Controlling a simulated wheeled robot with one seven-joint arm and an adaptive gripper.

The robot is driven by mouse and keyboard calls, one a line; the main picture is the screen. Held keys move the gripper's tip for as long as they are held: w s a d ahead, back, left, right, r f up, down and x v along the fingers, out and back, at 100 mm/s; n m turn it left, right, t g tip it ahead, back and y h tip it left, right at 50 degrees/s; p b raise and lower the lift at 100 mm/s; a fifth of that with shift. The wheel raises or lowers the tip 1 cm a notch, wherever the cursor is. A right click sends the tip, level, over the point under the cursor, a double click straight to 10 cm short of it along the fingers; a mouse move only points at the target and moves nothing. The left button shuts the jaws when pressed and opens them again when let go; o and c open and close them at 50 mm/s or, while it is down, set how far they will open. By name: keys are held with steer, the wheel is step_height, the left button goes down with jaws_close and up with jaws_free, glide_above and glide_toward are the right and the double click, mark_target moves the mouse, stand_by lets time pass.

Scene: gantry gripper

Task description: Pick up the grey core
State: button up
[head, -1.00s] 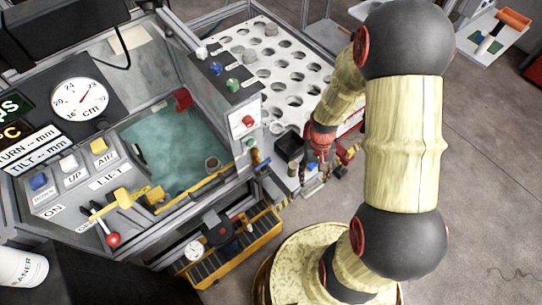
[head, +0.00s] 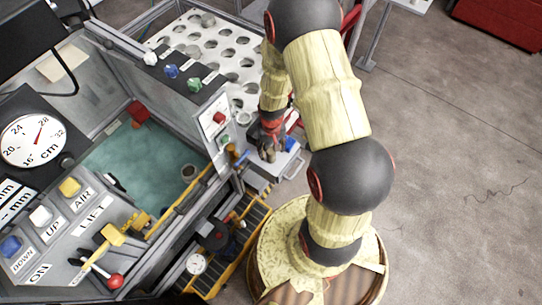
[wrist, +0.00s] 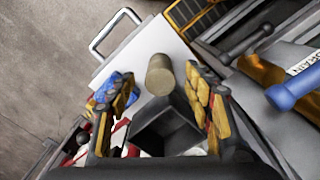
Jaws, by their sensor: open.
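The grey core looks like a short tan-grey cylinder (wrist: 160,76) in the wrist view. It is on a white tray (wrist: 150,46), between the tips of my gripper's two yellow-padded fingers. My gripper (wrist: 158,84) is open, with a finger on each side of the core; I cannot tell whether either touches it. In the head view my gripper (head: 268,148) is low over the small tray (head: 291,164) beside the tank, and its fingers are hard to make out.
A blue object (wrist: 108,92) lies by the left finger. A dark open box (wrist: 165,130) is below the core in the wrist view. A metal handle (wrist: 103,35) edges the tray. A console with a water tank (head: 145,165) stands left; bare floor (head: 440,150) lies right.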

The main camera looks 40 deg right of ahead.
step_height(320, 180, down, 3)
steer(key=shift+f+b, duration=0.2)
steer(key=shift+b, duration=0.2)
steer(key=c, duration=0.3)
steer(key=c, duration=0.8)
steer(key=shift+r, duration=0.1)
steer(key=shift+c, duration=0.3)
